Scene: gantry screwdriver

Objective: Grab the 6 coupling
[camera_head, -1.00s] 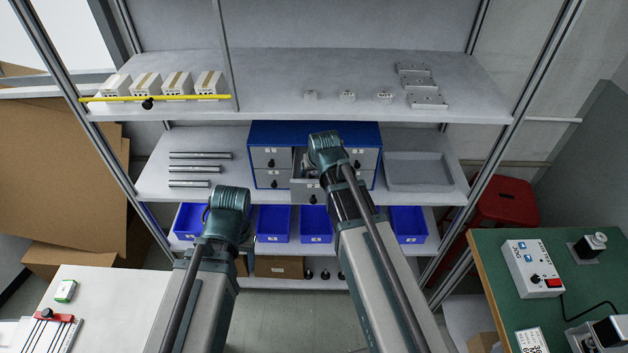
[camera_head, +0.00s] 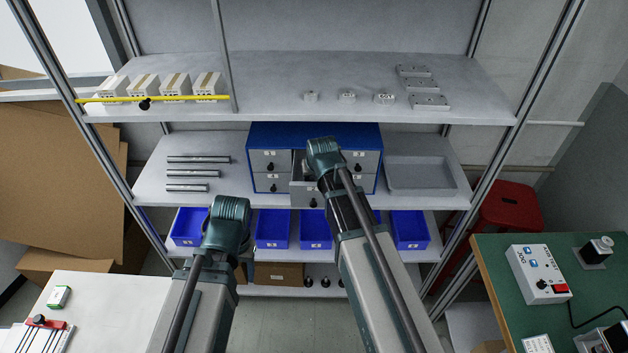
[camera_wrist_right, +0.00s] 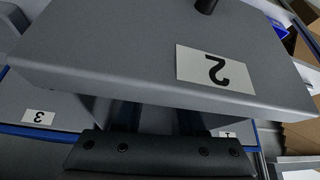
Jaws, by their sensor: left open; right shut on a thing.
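No coupling can be made out in either view. In the head view a blue cabinet (camera_head: 285,134) with grey drawers stands on the middle shelf, and one middle drawer (camera_head: 299,197) is pulled out. In the right wrist view its grey front, labelled 2, shows upside down (camera_wrist_right: 130,70). My right gripper (camera_wrist_right: 158,122) reaches behind this front into the drawer. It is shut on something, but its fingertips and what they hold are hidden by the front. My left arm's wrist (camera_head: 228,215) is in front of the lower shelf; its jaws are hidden behind it.
Blue bins (camera_head: 272,228) line the lower shelf. Metal rods (camera_head: 198,172) lie left of the cabinet and an empty grey tray (camera_head: 420,172) right of it. Small metal parts (camera_head: 347,97) stand on the upper shelf just above. A green table (camera_head: 490,262) stands at the right.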

